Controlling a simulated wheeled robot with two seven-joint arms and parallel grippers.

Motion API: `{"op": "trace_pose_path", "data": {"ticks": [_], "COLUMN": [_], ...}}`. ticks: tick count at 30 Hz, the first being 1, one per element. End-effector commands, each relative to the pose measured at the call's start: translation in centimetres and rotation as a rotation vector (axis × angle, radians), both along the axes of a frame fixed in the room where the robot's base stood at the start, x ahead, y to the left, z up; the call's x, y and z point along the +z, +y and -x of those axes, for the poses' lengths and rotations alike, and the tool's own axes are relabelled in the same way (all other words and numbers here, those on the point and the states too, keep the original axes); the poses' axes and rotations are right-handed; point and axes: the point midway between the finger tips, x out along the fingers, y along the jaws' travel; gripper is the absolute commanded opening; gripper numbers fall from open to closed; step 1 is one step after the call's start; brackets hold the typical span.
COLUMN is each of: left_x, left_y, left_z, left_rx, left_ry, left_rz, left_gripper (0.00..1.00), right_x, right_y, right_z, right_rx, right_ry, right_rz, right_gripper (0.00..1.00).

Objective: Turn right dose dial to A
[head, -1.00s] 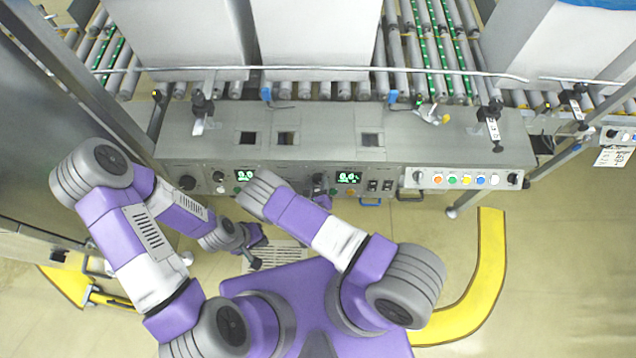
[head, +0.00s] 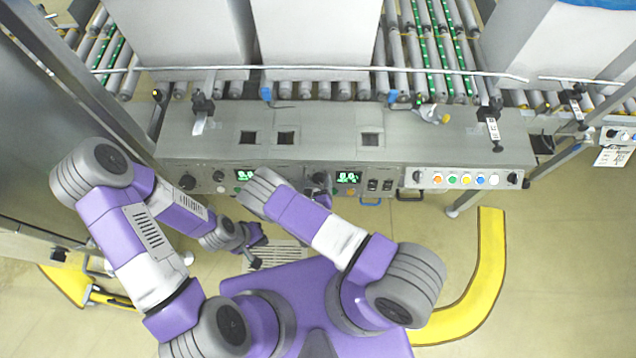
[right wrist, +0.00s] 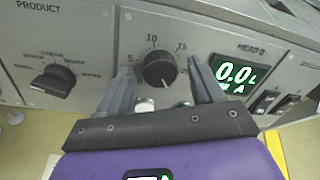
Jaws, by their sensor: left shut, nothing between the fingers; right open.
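The right dose dial (right wrist: 160,70) is a round black knob on the grey panel, with 5, 10 and 15 printed around it. A small pale mark shows near its lower edge; I cannot read its setting surely, and no A shows on the visible scale. In the head view the dial (head: 319,179) is a small dark knob left of the right display. My right gripper (right wrist: 162,76) is open, with one finger on each side of the dial; contact is unclear. My left gripper (head: 254,262) is shut and empty, low and away from the panel.
Right of the dial is a green HEAD B display (right wrist: 236,76) reading 0.0, with black rocker switches (right wrist: 266,103) beside it. A black PRODUCT selector (right wrist: 54,82) is on the left.

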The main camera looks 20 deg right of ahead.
Motion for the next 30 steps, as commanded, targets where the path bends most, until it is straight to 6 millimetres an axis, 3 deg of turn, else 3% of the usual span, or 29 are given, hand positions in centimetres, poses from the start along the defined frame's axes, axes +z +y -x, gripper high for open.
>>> {"op": "trace_pose_path", "data": {"ticks": [7, 18, 30], "left_x": [0.3, 1.4, 1.4], "left_y": [0.0, 0.0, 0.0], "left_z": [0.0, 0.0, 0.0], "left_rx": [0.0, 0.0, 0.0], "left_ry": [0.0, 0.0, 0.0], "left_rz": [0.0, 0.0, 0.0], "left_gripper": [0.0, 0.0, 0.0], "right_x": [0.4, 2.3, 2.5], "right_y": [0.4, 2.2, 2.4], "right_z": [1.0, 6.0, 6.7], "right_rx": [0.002, 0.002, 0.0], "right_ry": [0.002, 0.002, 0.0], "right_rz": [0.002, 0.0, 0.0], "right_gripper": [0.67, 0.67, 0.67]}}
